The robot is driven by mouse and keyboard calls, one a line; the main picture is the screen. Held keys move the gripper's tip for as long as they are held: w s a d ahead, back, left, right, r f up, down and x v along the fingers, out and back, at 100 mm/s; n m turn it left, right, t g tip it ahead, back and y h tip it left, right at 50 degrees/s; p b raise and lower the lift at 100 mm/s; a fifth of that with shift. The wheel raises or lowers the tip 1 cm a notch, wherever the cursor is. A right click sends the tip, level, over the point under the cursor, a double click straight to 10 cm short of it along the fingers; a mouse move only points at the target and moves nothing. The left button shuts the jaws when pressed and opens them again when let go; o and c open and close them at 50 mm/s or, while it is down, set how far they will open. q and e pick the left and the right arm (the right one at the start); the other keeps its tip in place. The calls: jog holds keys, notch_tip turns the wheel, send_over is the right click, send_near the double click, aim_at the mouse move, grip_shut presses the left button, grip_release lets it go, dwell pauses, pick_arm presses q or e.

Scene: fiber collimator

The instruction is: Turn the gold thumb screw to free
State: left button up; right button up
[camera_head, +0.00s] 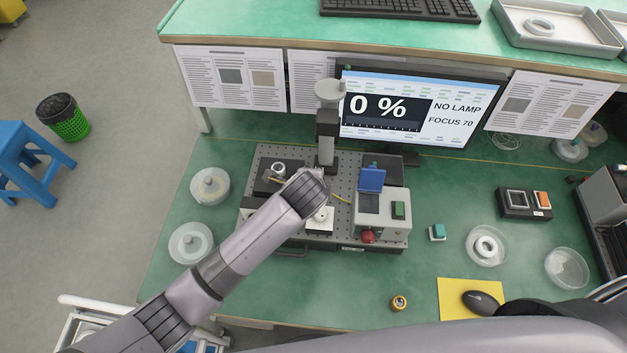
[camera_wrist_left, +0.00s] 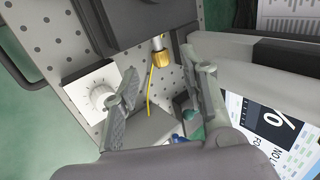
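The gold thumb screw (camera_wrist_left: 160,58) shows in the left wrist view, at the end of a short metal shaft. A thin yellow fiber (camera_wrist_left: 150,88) runs down from near it. My left gripper (camera_wrist_left: 161,66) is open, with its two fingers apart on either side of the screw in that view. I cannot tell how far the fingertips are from it. In the head view my left arm reaches over the perforated plate (camera_head: 340,168), and its wrist hides the screw and most of the gripper. My right gripper is not in view.
A grey upright post (camera_head: 326,140) stands behind my wrist. A box with a blue flap (camera_head: 372,180) and red knob (camera_head: 368,236) stands right of it. A white knob (camera_wrist_left: 101,96) is near my left finger. The monitor (camera_head: 415,108) reads 0 %, NO LAMP, FOCUS 70.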

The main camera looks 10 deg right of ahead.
pick_arm(q)
jog(key=x, duration=0.3)
jog(key=shift+w+d+f, duration=0.1)
jog(key=shift+f, duration=0.1)
jog(key=shift+w+f, duration=0.25)
jog(key=shift+f, duration=0.05)
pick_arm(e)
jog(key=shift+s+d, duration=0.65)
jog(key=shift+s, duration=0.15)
pick_arm(q)
jog(key=shift+c, duration=0.5)
jog(key=c, duration=0.8)
grip_shut()
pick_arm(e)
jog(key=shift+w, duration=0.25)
pick_arm(q)
jog(key=shift+f, duration=0.1)
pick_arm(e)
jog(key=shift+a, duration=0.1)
